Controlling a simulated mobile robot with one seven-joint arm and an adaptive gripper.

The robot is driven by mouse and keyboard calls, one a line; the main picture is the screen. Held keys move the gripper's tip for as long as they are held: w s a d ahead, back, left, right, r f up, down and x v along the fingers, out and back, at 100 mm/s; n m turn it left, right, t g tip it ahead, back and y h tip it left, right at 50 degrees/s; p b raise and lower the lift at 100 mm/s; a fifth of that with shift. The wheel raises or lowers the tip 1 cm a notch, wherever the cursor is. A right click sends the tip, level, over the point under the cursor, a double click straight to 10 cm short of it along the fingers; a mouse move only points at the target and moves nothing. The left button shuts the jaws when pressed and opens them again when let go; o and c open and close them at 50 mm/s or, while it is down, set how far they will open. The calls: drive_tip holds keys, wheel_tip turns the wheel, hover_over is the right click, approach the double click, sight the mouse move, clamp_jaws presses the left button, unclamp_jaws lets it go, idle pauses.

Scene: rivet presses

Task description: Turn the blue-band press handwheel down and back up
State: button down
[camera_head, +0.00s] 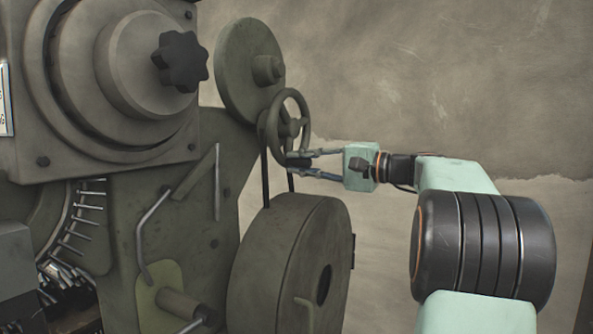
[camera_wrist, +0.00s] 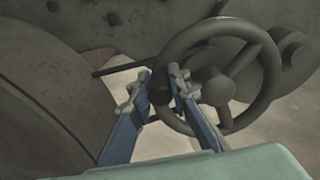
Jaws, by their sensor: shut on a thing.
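The grey-green handwheel (camera_head: 293,127) is on the right side of the press, below a large round disc. It also shows in the wrist view (camera_wrist: 217,86), with its spokes and hub clear. My gripper (camera_head: 300,162) reaches in from the right at the wheel's lower rim. Its two fingers (camera_wrist: 161,76) are shut on a dark handwheel handle (camera_wrist: 160,90) at the rim's left side in the wrist view. The fingers hide part of the handle. No blue band is discernible on the press (camera_head: 110,80).
A large flywheel (camera_head: 285,270) stands just below my gripper. The upper disc (camera_head: 248,72) is close above the handwheel. A star-shaped dark knob (camera_head: 180,62) juts out at the upper left.

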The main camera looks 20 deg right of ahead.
drive_tip(key=w+d+n, duration=0.1)
drive_tip(key=n, duration=0.1)
drive_tip(key=d+f+n+b, duration=0.1)
drive_tip(key=shift+w+d+f+n+b, duration=0.2)
drive_tip(key=shift+w+n+b, duration=0.1)
drive_tip(key=shift+w+n, duration=0.1)
drive_tip(key=d+n, duration=0.1)
drive_tip(key=w+d+n, duration=0.1)
drive_tip(key=n, duration=0.1)
drive_tip(key=shift+w+d+r, duration=0.1)
drive_tip(key=shift+w, duration=0.2)
drive_tip(key=shift+w+d+r+n+p, duration=0.4)
drive_tip(key=shift+w+d+n+p, duration=0.15)
drive_tip(key=shift+n, duration=0.65)
drive_tip(key=shift+w+d+r+n+p, duration=0.4)
drive_tip(key=shift+d+n, duration=0.25)
drive_tip(key=shift+n, duration=0.55)
drive_tip(key=shift+w+d+r+n+p, duration=0.4)
drive_tip(key=shift+w+d+n+p, duration=0.15)
drive_tip(key=shift+n, duration=0.65)
drive_tip(key=c, duration=1.8)
unclamp_jaws()
drive_tip(key=v, duration=1.2)
drive_tip(key=shift+d, duration=0.1)
